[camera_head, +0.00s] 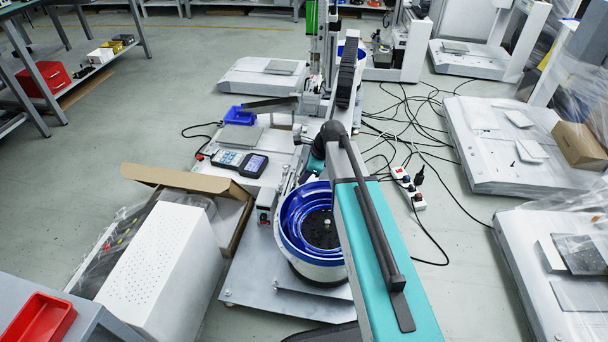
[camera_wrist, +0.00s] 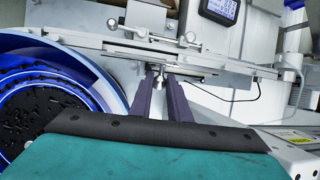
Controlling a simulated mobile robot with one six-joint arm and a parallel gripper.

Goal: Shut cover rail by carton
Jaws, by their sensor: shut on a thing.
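A long metal rail (camera_wrist: 225,63) crosses the upper wrist view, with clamps and small fittings along it. My gripper (camera_wrist: 162,80) reaches up to this rail from below. Its two dark fingers are shut on a small metal knob (camera_wrist: 158,83) below the rail's middle. In the head view my arm reaches over the machine, and the fingers and knob cannot be made out. The open brown carton (camera_head: 190,180) lies left of the machine, against a white perforated box (camera_head: 155,255). How far the rail stands open cannot be told.
A blue bowl feeder (camera_head: 290,225) stands close beside my arm; it also shows in the wrist view (camera_wrist: 85,62). A handheld controller (camera_head: 240,162) lies on the machine plate. Cables and a power strip (camera_head: 408,187) lie on the floor to the right.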

